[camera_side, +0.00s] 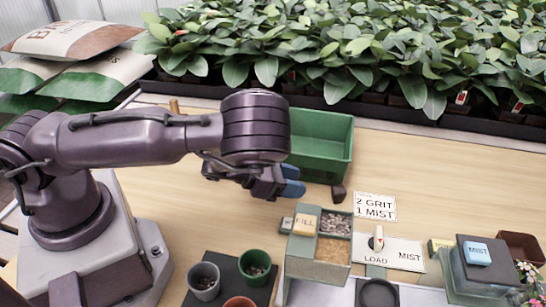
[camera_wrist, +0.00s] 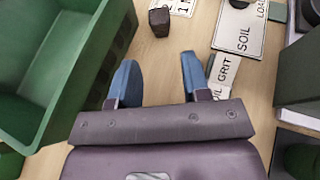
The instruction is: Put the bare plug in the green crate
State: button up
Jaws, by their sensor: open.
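The bare plug looks like a small dark brown block (camera_side: 338,193) on the wooden table, just in front of the green crate's near right corner. It also shows in the wrist view (camera_wrist: 159,22), ahead of my fingertips. The green crate (camera_side: 345,158) stands behind it, open at the top; in the wrist view (camera_wrist: 92,72) it is at the left and the part of its inside that shows is empty. My gripper (camera_side: 292,182) is open and empty, with blue fingers, to the left of the plug in the side view. In the wrist view my fingers (camera_wrist: 158,65) are apart with bare table between them.
A grey-green bin unit (camera_side: 320,245) with a FILL label and gravel stands in front. Pots (camera_side: 255,270) sit on a dark tray. A LOAD/MIST panel (camera_side: 390,250) with a lever and a misting box (camera_side: 485,262) are at the right. Leafy plants line the back.

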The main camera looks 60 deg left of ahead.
jog(key=shift+w+a+r+n, duration=0.15)
jog(key=shift+r+n, duration=0.15)
jog(key=shift+n, duration=0.2)
notch_tip(320, 180, up, 6)
jog(key=w+a+n+y, duration=0.25)
jog(key=n+y, duration=0.25)
jog(key=n, duration=0.7)
jog(key=s+r+n+g, duration=0.2)
jog(key=s+r+n, duration=0.3)
jog(key=r+n, duration=0.3)
jog(key=s+a+r+n+g, duration=0.1)
jog(key=s+r+n+g, duration=0.1)
jog(key=s+r+n, duration=0.3)
notch_tip(320, 180, up, 4)
jog(key=n, duration=0.6)
jog(key=shift+n, duration=0.3)
jog(key=shift+o, duration=0.3)
jog(key=s+r+n+g, duration=0.1)
jog(key=s+r+n, duration=0.2)
jog(key=s, duration=0.3)
jog(key=s+r+n+g, duration=0.1)
jog(key=s+r+n, duration=0.2)
jog(key=s, duration=0.3)
jog(key=shift+s+d+n, duration=0.2)
jog(key=shift+n, duration=0.4)
jog(key=o, duration=0.3)
jog(key=shift+s+g, duration=0.3)
jog(key=shift+s, duration=0.15)
